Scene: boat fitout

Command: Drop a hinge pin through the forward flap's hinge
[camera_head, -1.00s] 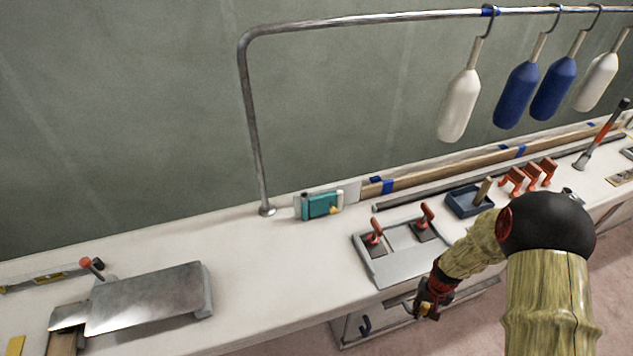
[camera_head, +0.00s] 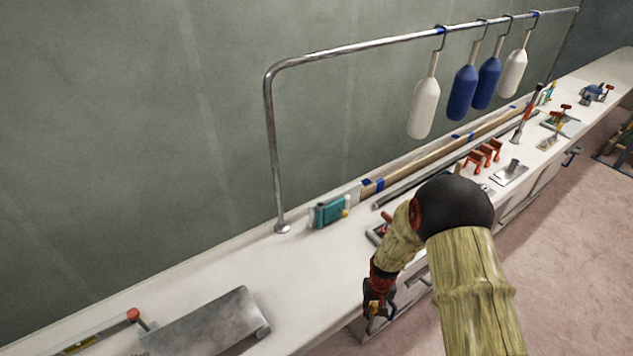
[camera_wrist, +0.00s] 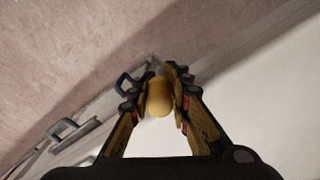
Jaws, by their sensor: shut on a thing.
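My gripper (camera_head: 373,318) hangs at the front edge of the white bench. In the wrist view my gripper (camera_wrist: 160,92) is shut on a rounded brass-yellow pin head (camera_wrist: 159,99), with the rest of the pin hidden. A grey metal flap (camera_head: 208,326) lies on the bench at the lower left, apart from my gripper. Its hinge is not clearly visible, and I cannot tell whether it is the forward flap. Another small metal plate (camera_head: 510,173) with an upright piece lies farther along the bench.
A bent metal rail (camera_head: 272,150) rises from the bench and carries white and blue fenders (camera_head: 463,93). A teal box (camera_head: 330,212) stands near the rail's foot. Several orange clamps (camera_head: 484,156) stand beyond my arm. Drawer handles (camera_wrist: 62,129) protrude from the bench front.

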